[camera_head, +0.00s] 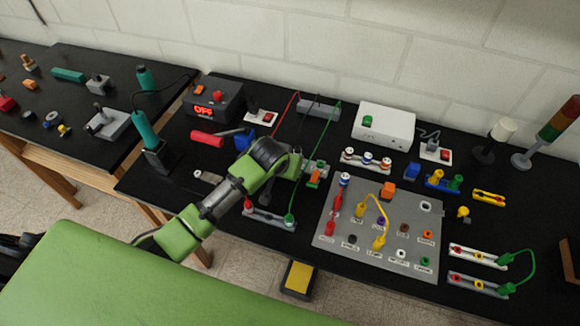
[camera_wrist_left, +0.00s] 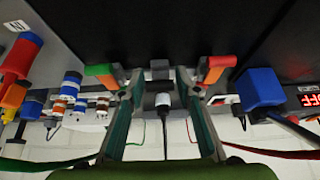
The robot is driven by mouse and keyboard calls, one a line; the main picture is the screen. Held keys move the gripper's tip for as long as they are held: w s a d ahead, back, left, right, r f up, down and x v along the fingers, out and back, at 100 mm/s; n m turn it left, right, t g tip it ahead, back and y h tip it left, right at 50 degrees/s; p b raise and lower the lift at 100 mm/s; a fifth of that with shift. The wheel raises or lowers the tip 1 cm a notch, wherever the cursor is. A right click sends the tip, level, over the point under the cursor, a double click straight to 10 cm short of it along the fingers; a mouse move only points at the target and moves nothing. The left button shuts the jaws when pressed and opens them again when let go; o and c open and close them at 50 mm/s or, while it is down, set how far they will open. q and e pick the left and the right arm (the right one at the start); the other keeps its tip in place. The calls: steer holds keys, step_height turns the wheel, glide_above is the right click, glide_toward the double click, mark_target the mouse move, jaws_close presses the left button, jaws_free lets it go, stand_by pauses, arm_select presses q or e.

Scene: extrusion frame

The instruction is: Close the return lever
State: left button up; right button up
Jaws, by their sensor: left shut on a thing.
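A small grey fixture with lever handles stands mid-bench. I cannot tell which is the return lever. My left gripper (camera_head: 306,170) reaches the fixture from the left. In the wrist view its fingers (camera_wrist_left: 160,78) are spread on either side of the grey block, near both handle bases; the exact contact is hidden. My right gripper is not in view.
A grey socket panel (camera_head: 337,254) with a yellow cable lies to the right. A terminal strip (camera_head: 262,215) with red and green cables is in front, close to the arm. A red-handled tool (camera_head: 207,138) and blue block lie left; a white box (camera_head: 384,127) stands behind.

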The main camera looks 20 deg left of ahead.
arm_select(q)
steer(key=shift+s+f+t+b, duration=0.2)
steer(key=shift+f+t+b, duration=0.45)
steer(key=shift+t, duration=0.25)
steer(key=t+b, duration=0.1)
steer(key=b, duration=0.1)
steer(key=t+b, duration=0.2)
steer(key=shift+f, duration=0.4)
steer(key=shift+t+b, duration=0.4)
steer(key=shift+b, duration=0.25)
steer(key=shift+t+b, duration=0.3)
steer(key=shift+b, duration=0.1)
steer(key=shift+r, duration=0.1)
steer(key=o, duration=1.1)
